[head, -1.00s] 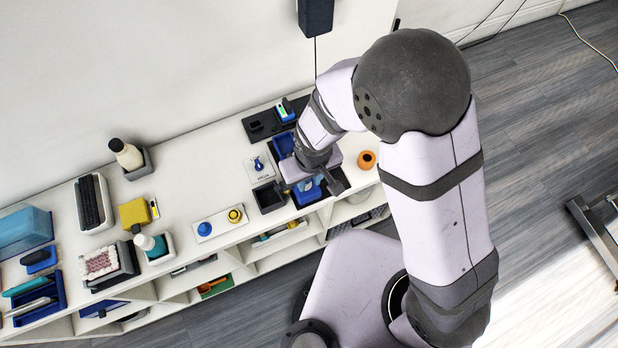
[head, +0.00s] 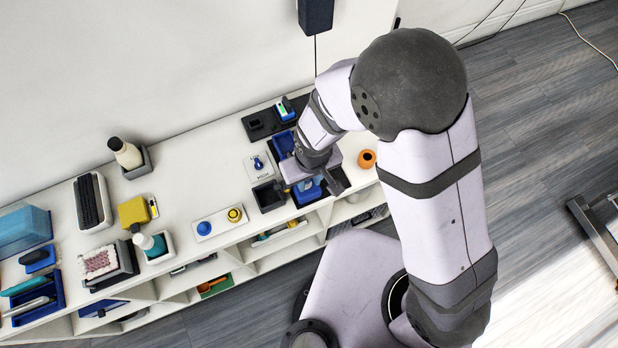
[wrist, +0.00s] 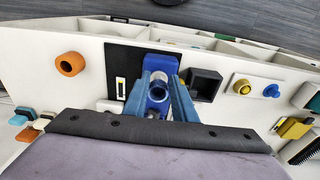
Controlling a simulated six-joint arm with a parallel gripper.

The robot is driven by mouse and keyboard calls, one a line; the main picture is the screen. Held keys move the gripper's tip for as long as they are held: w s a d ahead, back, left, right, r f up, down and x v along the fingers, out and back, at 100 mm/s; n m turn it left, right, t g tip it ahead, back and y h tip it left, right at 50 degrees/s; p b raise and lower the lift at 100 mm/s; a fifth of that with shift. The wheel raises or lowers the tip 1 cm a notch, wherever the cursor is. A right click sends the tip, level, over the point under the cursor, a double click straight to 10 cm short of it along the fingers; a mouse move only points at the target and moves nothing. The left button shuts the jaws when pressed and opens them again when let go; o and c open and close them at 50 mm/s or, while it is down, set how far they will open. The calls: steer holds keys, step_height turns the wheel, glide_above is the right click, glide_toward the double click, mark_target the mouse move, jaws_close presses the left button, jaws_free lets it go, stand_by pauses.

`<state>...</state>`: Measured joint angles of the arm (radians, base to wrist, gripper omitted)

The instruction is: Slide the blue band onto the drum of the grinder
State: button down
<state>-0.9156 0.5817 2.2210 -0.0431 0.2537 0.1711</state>
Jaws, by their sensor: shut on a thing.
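The grinder (wrist: 161,64) is a blue body on a dark mat, seen ahead of my fingers in the wrist view. In the head view its blue part (head: 307,191) shows partly behind my gripper. A grey drum (wrist: 159,77) shows at its near side. The blue band (wrist: 157,93) is a small round piece between my fingertips, close in front of the drum. I cannot tell whether it is around the drum or only in line with it. My gripper (wrist: 158,87) is shut on the band; in the head view the wrist hides the fingertips.
A black open box (wrist: 204,84) stands right beside the grinder. A white plate holds a yellow ring (wrist: 242,87) and a blue round piece (wrist: 271,90). The shelf's front edge is close by.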

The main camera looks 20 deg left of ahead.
steer(key=shift+f+b, duration=0.95)
steer(key=shift+f, duration=0.4)
steer(key=c, duration=1.4)
jaws_free()
steer(key=shift+s+d+r+b, duration=0.15)
steer(key=shift+r+b, duration=0.15)
steer(key=shift+r, duration=1.55)
steer(key=shift+s+d+r+b, duration=0.1)
steer(key=shift+r+b, duration=0.15)
steer(key=shift+r, duration=1.55)
steer(key=s+d+n+g+h, duration=0.1)
steer(key=s+d+g+h, duration=0.1)
steer(key=s+d, duration=0.4)
steer(key=w+d+r+m, duration=0.2)
steer(key=d+m, duration=0.1)
steer(key=d, duration=0.4)
steer(key=w+d+r+m, duration=0.2)
steer(key=d+m, duration=0.1)
steer(key=d, duration=0.4)
steer(key=w+d+r+m+t+y, duration=0.1)
steer(key=w+d+r+m, duration=0.1)
steer(key=d, duration=0.5)
steer(key=shift+w+m, duration=0.55)
steer(key=shift+m, duration=0.45)
